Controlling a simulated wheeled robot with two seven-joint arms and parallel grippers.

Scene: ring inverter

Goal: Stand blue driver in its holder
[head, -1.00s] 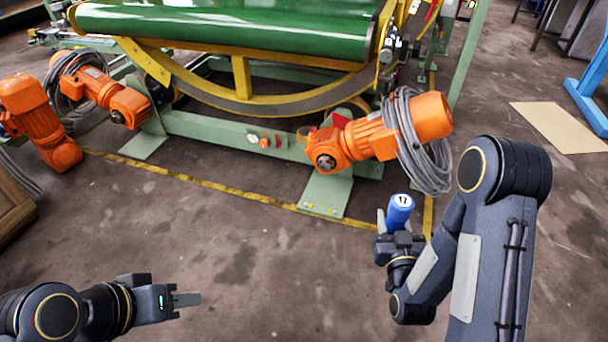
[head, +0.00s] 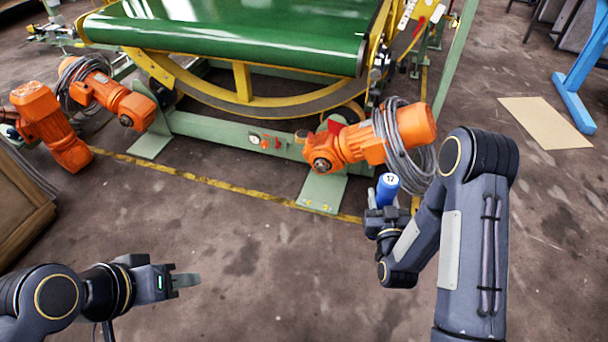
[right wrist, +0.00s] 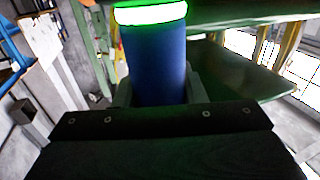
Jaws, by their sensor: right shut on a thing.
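The blue driver (head: 387,190) is a blue cylinder with a pale end cap marked 17, seen in the head view right of centre. My right gripper (head: 380,213) is shut on it and holds it roughly upright, cap up, above the floor. The right wrist view shows the blue driver (right wrist: 155,65) between the fingers, with a bright band near its top. Its lower part is hidden by the gripper. My left gripper (head: 184,281) is empty at lower left, its fingers pointing right; any gap between them is unclear. I see no holder for the driver.
A ring machine with a green roller (head: 230,40) and yellow curved frame (head: 250,105) stands ahead. An orange motor with coiled cable (head: 365,142) is just beyond my right gripper. More orange motors (head: 50,125) and a wooden crate (head: 22,210) are at left. The floor between my arms is clear.

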